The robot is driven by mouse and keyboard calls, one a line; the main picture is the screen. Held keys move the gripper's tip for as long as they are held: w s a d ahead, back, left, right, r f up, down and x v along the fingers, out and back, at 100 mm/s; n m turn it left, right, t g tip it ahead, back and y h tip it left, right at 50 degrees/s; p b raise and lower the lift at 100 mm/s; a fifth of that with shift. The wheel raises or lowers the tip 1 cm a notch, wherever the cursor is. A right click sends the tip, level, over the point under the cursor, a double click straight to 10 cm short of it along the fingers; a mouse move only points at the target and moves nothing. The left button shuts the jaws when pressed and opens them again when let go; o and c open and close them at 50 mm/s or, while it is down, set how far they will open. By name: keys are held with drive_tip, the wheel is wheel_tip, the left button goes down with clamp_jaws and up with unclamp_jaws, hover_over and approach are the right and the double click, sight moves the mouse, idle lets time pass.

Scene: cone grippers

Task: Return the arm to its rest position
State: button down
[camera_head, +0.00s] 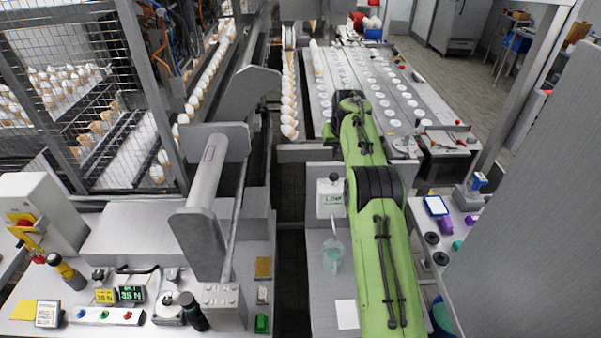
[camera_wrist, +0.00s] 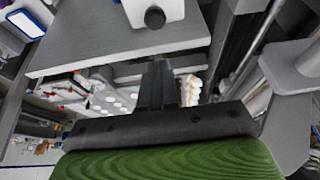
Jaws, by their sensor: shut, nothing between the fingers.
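My green arm runs up the middle right of the head view, between the left bench and the right-hand side table. Its far end bends out of sight near the perforated plate, and the gripper is hidden there. In the wrist view my gripper (camera_wrist: 158,85) shows as dark fingers close together, shut with nothing between them. A grey panel edge and a white object with a dark round knob (camera_wrist: 155,16) lie beyond the fingertips.
A white jug (camera_head: 330,197) and clear beaker (camera_head: 333,255) stand just left of my arm. The perforated plate (camera_head: 400,100) lies beyond. The right side table holds a blue-framed tablet (camera_head: 436,206). Rows of cones (camera_head: 289,110) and a grey cylinder (camera_head: 205,175) stand left.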

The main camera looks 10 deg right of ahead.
drive_tip(key=s+a+r+b, duration=0.2)
drive_tip(key=s+a+r, duration=0.15)
drive_tip(key=s, duration=0.35)
drive_tip(key=s+a+r+n+b, duration=0.1)
drive_tip(key=s+a+r+b, duration=0.15)
drive_tip(key=s+r, duration=0.35)
drive_tip(key=s+a+r+b, duration=0.1)
drive_tip(key=s+a+r, duration=0.2)
drive_tip(key=s, duration=0.4)
drive_tip(key=s+a+f+b, duration=0.1)
drive_tip(key=s+f, duration=0.2)
drive_tip(key=s, duration=0.5)
drive_tip(key=s+a+f+b, duration=0.1)
drive_tip(key=s+f, duration=0.3)
drive_tip(key=s, duration=0.5)
drive_tip(key=s+a+f+n+t+b, duration=0.1)
drive_tip(key=s+f, duration=0.3)
drive_tip(key=s, duration=0.5)
drive_tip(key=shift+a+y, duration=0.4)
drive_tip(key=shift+a, duration=0.1)
drive_tip(key=shift+f, duration=0.1)
